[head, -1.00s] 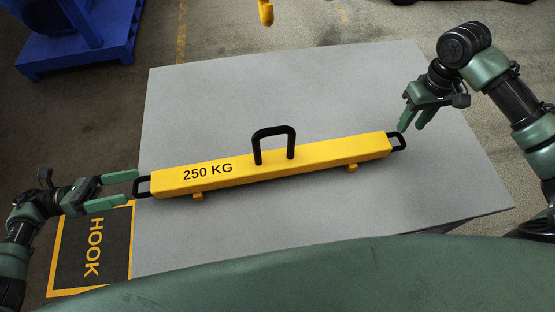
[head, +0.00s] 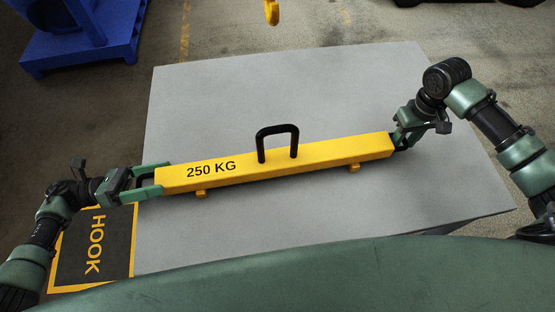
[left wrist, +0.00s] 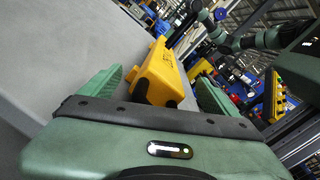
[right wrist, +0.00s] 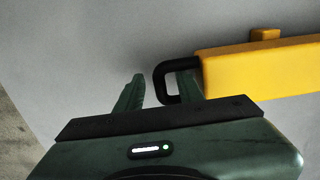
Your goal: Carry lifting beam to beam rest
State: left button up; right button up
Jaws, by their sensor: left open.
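The lifting beam (head: 290,165) is a yellow bar marked 250 KG, with a tall black handle on top and a black loop at each end. It rests on small yellow feet on a grey slab (head: 230,100). My left gripper (head: 160,178) is open, its fingers either side of the left end loop; the beam also shows between them in the left wrist view (left wrist: 160,75). My right gripper (right wrist: 160,85) is at the right end loop (right wrist: 163,82), fingers apart, with the loop's outer bar between them and one finger partly hidden behind the loop. I cannot identify the beam rest.
A black mat marked HOOK (head: 95,250) with a yellow border lies on the floor at left. A blue pallet-like base (head: 85,45) stands at the upper left. A yellow hook (head: 271,12) hangs at the top. The slab around the beam is clear.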

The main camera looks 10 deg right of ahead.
pick_arm(q)
jog(key=c, duration=0.5)
pick_arm(e)
jog(key=c, duration=0.6)
pick_arm(q)
jog(key=c, duration=0.6)
pick_arm(e)
grip_shut()
pick_arm(q)
grip_shut()
jog(key=shift+w, duration=0.1)
